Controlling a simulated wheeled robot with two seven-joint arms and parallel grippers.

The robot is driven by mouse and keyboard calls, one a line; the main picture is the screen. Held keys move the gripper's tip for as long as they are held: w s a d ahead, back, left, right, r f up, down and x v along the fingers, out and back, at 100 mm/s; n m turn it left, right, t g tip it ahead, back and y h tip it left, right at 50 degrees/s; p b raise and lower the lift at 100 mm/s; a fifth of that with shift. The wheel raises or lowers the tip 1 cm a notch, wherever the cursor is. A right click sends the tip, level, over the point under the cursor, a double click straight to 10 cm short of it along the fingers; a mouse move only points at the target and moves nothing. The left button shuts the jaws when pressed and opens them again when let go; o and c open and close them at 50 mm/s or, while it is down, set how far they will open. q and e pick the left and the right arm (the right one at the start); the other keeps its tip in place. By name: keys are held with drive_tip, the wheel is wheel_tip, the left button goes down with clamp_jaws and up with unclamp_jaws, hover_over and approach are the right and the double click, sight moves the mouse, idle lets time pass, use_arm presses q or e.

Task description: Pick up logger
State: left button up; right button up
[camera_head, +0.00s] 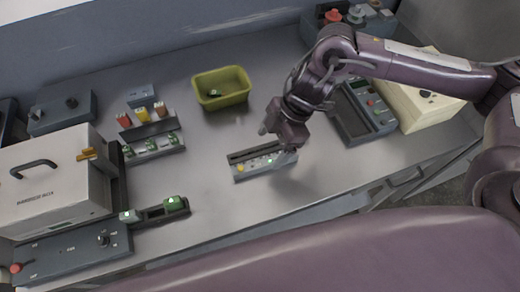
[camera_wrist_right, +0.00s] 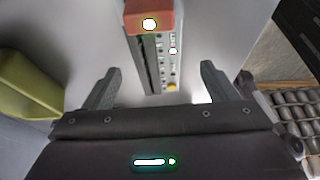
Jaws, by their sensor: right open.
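Nothing in view is clearly labelled as the logger. A grey slotted strip (camera_head: 236,177) with small lights and a yellow button lies on the bench below my right gripper (camera_head: 272,136). In the right wrist view the strip (camera_wrist_right: 151,62) runs away from between the open fingers (camera_wrist_right: 155,82), and a red block (camera_wrist_right: 150,20) with a white light sits at its far end. The red block does not show clearly in the head view. The gripper holds nothing and is apart from the red block. My left gripper is not in view.
An olive bin (camera_head: 222,101) stands behind the strip. Racks with coloured modules (camera_head: 143,113) and green blocks (camera_head: 174,204) are at left, beside a white case (camera_head: 50,180). A grey panel (camera_head: 361,108) and beige box (camera_head: 420,105) stand at right. The middle of the bench (camera_head: 215,140) is mostly clear.

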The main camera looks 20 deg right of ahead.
sight(262, 155)
drive_tip(key=x, duration=0.1)
drive_tip(key=p+x, duration=0.1)
drive_tip(key=x, duration=0.1)
drive_tip(key=shift+a+p, duration=0.3)
drive_tip(key=shift+w+x, duration=0.25)
drive_tip(key=shift+x, duration=0.95)
drive_tip(key=shift+s, duration=0.1)
drive_tip(key=c, duration=1.1)
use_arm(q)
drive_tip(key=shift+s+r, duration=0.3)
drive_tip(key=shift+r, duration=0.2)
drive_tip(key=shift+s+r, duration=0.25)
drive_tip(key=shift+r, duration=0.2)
use_arm(e)
drive_tip(key=shift+c, duration=0.9)
drive_tip(key=shift+r, duration=0.1)
